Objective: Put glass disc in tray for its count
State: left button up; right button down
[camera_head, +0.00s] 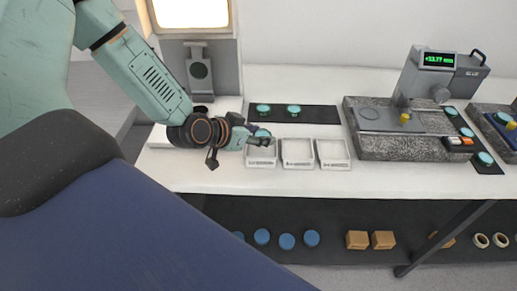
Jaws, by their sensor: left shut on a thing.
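My left gripper (259,141) reaches in from the left, low over the leftmost white tray (262,162). It is shut on a teal glass disc (262,132), which shows just behind the fingers; the fingers partly hide the grip. Two more white trays, the middle one (298,163) and the right one (334,163), stand in a row beside it and look empty. The front labels are too small to read. Two other teal discs (263,107) (293,108) lie on a dark mat (322,114) behind the trays. My right gripper is out of view.
An interferometer (420,75) with a green number display stands on a granite slab (382,146) right of the trays. More teal discs (485,158) lie at its right. A lit panel (192,12) stands behind my left arm. The white bench (400,182) is clear in front.

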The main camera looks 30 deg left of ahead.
aim_at(257, 152)
pick_arm(q)
jog(key=f+b, duration=0.1)
jog(key=f, duration=0.3)
jog(key=shift+a+b, duration=0.2)
jog(key=shift+b, duration=0.15)
jog(key=shift+d+r, duration=0.1)
jog(key=shift+r, duration=0.05)
jog(key=shift+d, duration=0.1)
jog(key=o, duration=1)
jog(key=shift+c, duration=0.2)
